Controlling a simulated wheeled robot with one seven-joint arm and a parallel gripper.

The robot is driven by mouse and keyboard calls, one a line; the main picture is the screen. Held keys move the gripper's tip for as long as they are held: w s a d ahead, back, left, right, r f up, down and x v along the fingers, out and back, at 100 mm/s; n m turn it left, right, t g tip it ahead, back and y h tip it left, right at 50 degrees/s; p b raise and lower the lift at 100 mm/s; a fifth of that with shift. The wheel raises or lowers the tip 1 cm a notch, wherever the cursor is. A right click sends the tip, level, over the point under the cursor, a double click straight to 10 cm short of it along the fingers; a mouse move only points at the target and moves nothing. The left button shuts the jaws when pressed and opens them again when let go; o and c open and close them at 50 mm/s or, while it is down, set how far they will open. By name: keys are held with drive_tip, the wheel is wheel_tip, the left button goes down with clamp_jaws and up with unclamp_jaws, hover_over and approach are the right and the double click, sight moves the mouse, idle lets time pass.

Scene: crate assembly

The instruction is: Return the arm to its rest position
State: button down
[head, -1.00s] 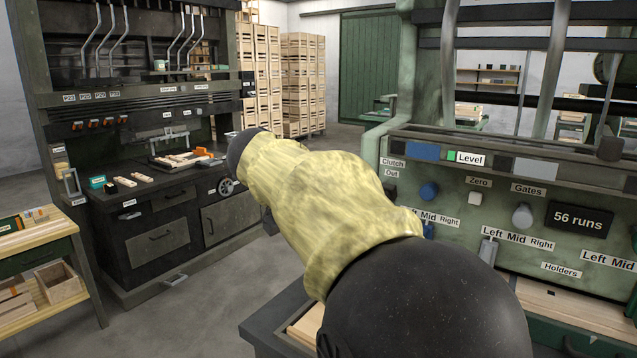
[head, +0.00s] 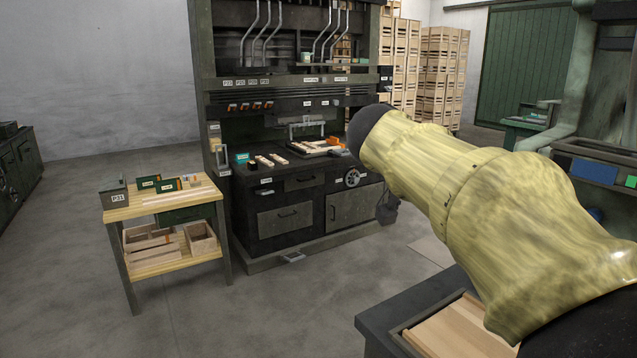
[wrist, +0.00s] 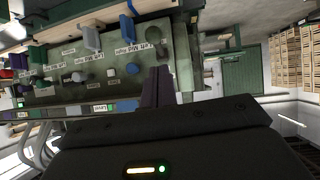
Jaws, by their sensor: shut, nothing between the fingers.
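My arm, in a yellowish sleeve (head: 470,185), reaches across the right half of the head view, from the lower right to a dark rounded joint (head: 368,125). My gripper's fingers show in the wrist view (wrist: 158,86), together and empty, in front of a green control panel (wrist: 110,65). In the wrist view the panel's labels appear upside down. The fingertips seem apart from the panel, though the distance is hard to judge. In the head view my arm hides most of the gripper.
A dark workstation (head: 285,218) with parts on its bench stands mid-view. A small wooden table (head: 165,206) with boxes stands left of it. A dark-framed surface with a wooden board (head: 440,330) is below my arm. Crate stacks (head: 442,75) stand behind.

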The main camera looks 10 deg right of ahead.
drive_tip(key=a+f+n+y, duration=0.3)
drive_tip(key=a+f+n, duration=0.2)
drive_tip(key=f, duration=0.6)
drive_tip(key=a+f+n+y, duration=0.3)
drive_tip(key=a+f+n, duration=0.1)
drive_tip(key=f, duration=0.7)
drive_tip(key=s+a+f+n+y, duration=0.3)
drive_tip(key=s+a+f, duration=0.1)
drive_tip(key=f, duration=0.4)
drive_tip(key=s+a+f+n+y, duration=0.2)
drive_tip(key=s+a+f, duration=0.25)
drive_tip(key=f, duration=0.25)
wheel_tip(320, 180, up, 27)
drive_tip(key=w+p, duration=0.1)
drive_tip(key=p, duration=2.5)
drive_tip(key=shift+f+p, duration=0.15)
drive_tip(key=shift+p, duration=0.2)
drive_tip(key=shift+d, duration=0.1)
